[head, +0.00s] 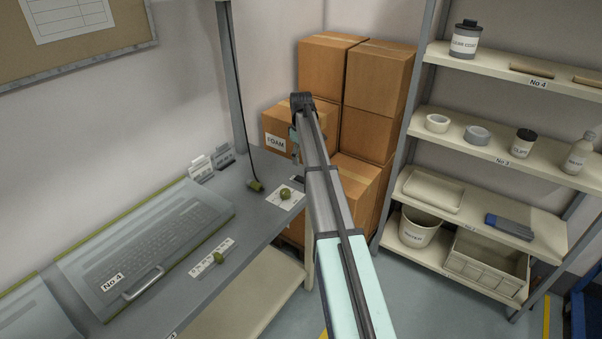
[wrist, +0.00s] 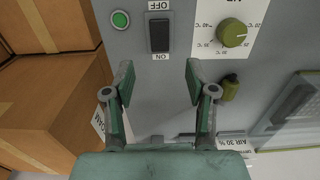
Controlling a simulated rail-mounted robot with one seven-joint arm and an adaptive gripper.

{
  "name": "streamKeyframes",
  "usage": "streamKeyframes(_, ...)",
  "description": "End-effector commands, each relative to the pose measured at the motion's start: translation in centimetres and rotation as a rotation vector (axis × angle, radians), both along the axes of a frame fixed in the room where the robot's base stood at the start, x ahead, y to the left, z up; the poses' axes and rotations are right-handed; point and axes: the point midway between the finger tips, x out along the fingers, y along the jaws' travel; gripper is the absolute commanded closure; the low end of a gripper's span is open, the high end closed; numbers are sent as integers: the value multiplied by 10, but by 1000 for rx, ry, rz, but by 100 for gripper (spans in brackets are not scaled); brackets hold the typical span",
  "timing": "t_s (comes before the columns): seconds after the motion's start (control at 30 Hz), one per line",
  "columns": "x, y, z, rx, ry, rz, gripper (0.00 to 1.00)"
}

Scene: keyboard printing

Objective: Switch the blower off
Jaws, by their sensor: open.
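In the wrist view, a black rocker switch (wrist: 159,36) sits on the grey bench surface between an upside-down OFF label (wrist: 159,5) at its top end and an ON label (wrist: 160,57) at its bottom end. Its tilt is hard to tell. A round lamp (wrist: 120,19) beside it looks lit green. My gripper (wrist: 159,76) is open and empty, its fingers apart below the switch in the picture. In the head view, my gripper (head: 296,146) hangs over the bench's far right end, in front of the boxes. The blower itself cannot be made out.
A green knob (wrist: 233,32) on a white temperature dial is right of the switch; it also shows in the head view (head: 285,194). A cord with a green end (head: 255,186) hangs nearby. Cardboard boxes (head: 376,80) stand close behind my gripper. Shelves (head: 500,150) are at right.

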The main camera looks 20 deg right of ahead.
Motion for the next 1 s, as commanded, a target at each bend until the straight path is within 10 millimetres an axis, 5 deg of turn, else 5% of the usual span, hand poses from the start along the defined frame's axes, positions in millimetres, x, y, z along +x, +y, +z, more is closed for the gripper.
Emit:
streamKeyframes(0.4,0,0,-72,0,2,-1,44)
streamKeyframes(0.93,0,0,-90,0,0,-1,44)
streamKeyframes(1.0,0,0,-90,0,0,-1,69)
